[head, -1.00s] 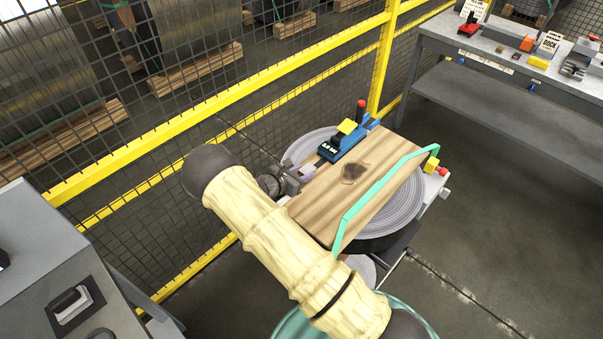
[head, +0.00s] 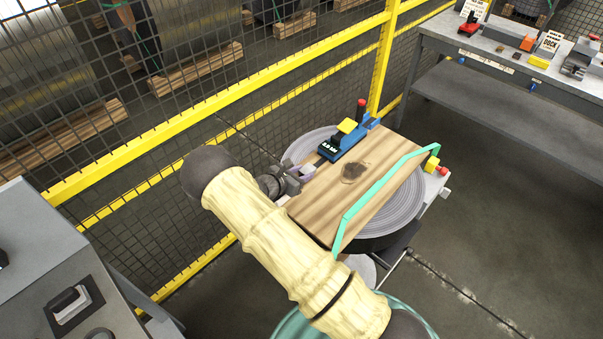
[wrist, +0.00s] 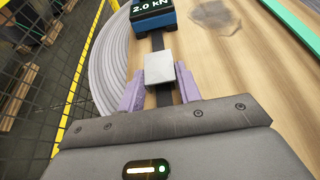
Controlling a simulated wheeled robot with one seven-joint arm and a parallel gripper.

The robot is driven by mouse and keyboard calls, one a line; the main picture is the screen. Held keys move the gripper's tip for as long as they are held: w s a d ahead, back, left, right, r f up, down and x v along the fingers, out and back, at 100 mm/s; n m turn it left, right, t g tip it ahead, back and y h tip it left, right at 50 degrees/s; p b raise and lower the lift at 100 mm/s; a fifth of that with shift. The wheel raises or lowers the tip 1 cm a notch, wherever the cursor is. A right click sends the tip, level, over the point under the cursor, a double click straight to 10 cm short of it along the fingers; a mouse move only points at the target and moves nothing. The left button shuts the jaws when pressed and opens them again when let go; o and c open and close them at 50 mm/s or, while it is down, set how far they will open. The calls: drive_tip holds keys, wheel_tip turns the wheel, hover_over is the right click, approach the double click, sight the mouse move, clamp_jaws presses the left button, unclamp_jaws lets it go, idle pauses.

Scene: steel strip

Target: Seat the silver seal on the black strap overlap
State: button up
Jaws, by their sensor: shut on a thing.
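The silver seal (wrist: 160,67) is a small pale block between the purple fingertips of my gripper (wrist: 160,90) in the wrist view. My gripper is shut on it. The black strap (wrist: 158,41) runs from the blue tensioner (wrist: 153,14) to the seal and shows again between the fingers below it. The seal hides the strap under it, so I cannot tell if it touches or is seated. In the head view my gripper (head: 296,177) is at the left edge of the wooden board, with the seal (head: 309,169) at its tip.
The wooden board (head: 375,185) lies on a round grey turntable (head: 407,205). A raised green strip (head: 375,192) runs along its right side. A yellow-framed mesh fence (head: 150,145) stands close behind. A grey workbench (head: 500,60) with tools is at the upper right.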

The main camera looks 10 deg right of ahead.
drive_tip(key=o, duration=1)
drive_tip(key=shift+o, duration=0.2)
drive_tip(key=b+v, duration=0.3)
drive_tip(key=v, duration=1.4)
drive_tip(key=shift+a+b, duration=0.2)
drive_tip(key=shift+b, duration=0.15)
drive_tip(key=shift+s+d, duration=0.1)
drive_tip(key=shift+s, duration=0.05)
drive_tip(key=s+d+r+m+g+y, duration=0.2)
drive_tip(key=s+d+r+m+y, duration=0.3)
drive_tip(key=m, duration=0.7)
drive_tip(key=s+d+r+m+g+y, duration=0.3)
drive_tip(key=s+d+r+m+y, duration=0.2)
drive_tip(key=s+d+m, duration=0.5)
drive_tip(key=s+m, duration=0.3)
drive_tip(key=shift+s+r+y, duration=0.3)
drive_tip(key=shift+y, duration=0.1)
